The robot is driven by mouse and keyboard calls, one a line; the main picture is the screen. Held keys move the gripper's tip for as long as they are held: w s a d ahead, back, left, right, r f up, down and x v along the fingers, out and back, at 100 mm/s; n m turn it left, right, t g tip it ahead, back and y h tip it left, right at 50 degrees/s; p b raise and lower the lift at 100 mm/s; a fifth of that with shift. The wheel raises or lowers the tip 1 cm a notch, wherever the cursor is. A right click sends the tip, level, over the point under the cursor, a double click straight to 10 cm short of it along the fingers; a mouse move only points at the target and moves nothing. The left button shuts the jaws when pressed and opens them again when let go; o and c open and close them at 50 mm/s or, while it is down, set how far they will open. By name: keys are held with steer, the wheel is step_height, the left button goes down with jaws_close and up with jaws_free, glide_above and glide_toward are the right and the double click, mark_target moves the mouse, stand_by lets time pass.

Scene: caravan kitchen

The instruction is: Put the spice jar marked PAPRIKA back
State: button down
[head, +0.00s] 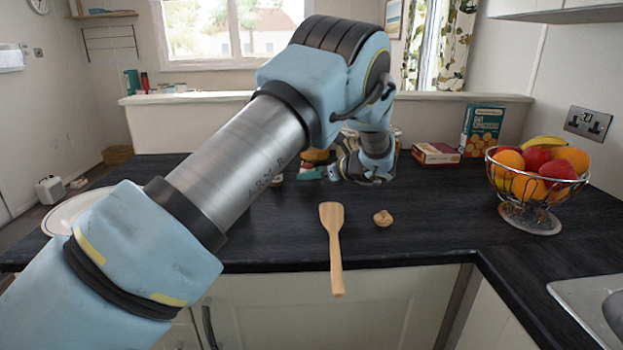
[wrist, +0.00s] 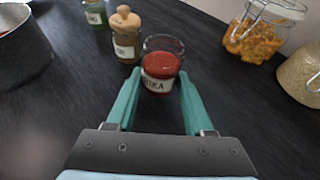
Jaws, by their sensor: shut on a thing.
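The paprika jar (wrist: 160,68) is a glass jar of red powder, with a white label partly showing "RIKA". No stopper shows on its top. In the wrist view my gripper (wrist: 158,82) has its teal fingers on either side of the jar and is shut on it. I cannot tell whether the jar's base touches the counter. In the head view my gripper (head: 368,172) is at the back of the counter, and my arm hides the jar. A small wooden stopper (head: 382,218) lies on the dark counter (head: 440,215).
A stoppered jar (wrist: 124,38) and a green jar (wrist: 96,14) stand beyond the paprika jar. A pot (wrist: 22,55) is at left, a clip-top jar (wrist: 258,30) at right. A wooden spatula (head: 334,240) overhangs the front edge; a fruit basket (head: 535,185) stands right.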

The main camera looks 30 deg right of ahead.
steer(key=shift+f, duration=1)
steer(key=shift+f, duration=0.25)
steer(key=shift+c, duration=1.4)
jaws_free()
steer(key=shift+r, duration=0.2)
steer(key=b+v, duration=0.2)
steer(key=v, duration=1)
steer(key=shift+b, duration=0.3)
